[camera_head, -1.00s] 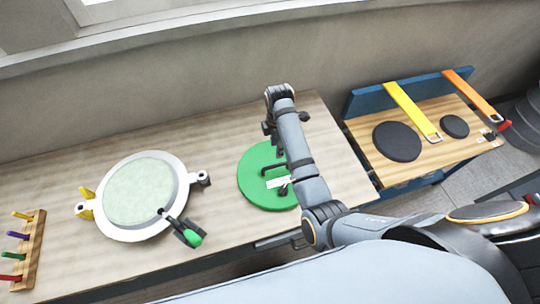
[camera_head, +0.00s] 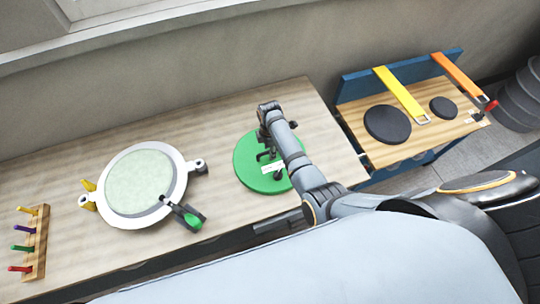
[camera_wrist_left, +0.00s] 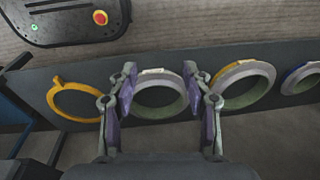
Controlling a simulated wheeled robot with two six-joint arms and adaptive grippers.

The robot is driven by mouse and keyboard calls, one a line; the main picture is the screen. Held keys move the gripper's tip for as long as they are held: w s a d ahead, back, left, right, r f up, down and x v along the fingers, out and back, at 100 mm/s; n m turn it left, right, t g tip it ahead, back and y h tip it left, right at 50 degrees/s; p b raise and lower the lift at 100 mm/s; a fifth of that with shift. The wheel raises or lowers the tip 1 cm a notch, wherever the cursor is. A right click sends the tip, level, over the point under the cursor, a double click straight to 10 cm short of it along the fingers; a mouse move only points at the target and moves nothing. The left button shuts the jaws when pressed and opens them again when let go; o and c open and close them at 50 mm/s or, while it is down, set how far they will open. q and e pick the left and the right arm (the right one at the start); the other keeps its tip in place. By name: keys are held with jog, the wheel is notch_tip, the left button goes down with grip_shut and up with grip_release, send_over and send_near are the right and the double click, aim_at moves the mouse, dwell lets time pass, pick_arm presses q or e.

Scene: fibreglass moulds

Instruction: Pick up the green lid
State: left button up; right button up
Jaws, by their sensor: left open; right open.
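The green lid (camera_head: 248,168) is a round disc lying flat on the wooden table, with a dark handle and a small white label on top. My right gripper (camera_head: 266,153) is over the lid at its handle, with its arm coming in from the right and covering part of the lid. It is open; whether its fingers touch the handle cannot be told. My left gripper (camera_wrist_left: 165,98) is open and empty in the left wrist view, above a dark surface with rings, and does not show in the head view.
A round white mould (camera_head: 139,180) with clamps stands left of the lid. A wooden peg rack (camera_head: 38,243) is at the far left. A strapped wooden board (camera_head: 440,133) with black discs is at the right. The left wrist view shows a yellow ring (camera_wrist_left: 53,99) and a control box (camera_wrist_left: 65,25).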

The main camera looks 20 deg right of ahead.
jog(key=shift+w+f, duration=0.1)
jog(key=shift+f, duration=0.25)
pick_arm(q)
jog(key=shift+s+f, duration=0.1)
jog(key=shift+s, duration=0.3)
pick_arm(e)
grip_shut()
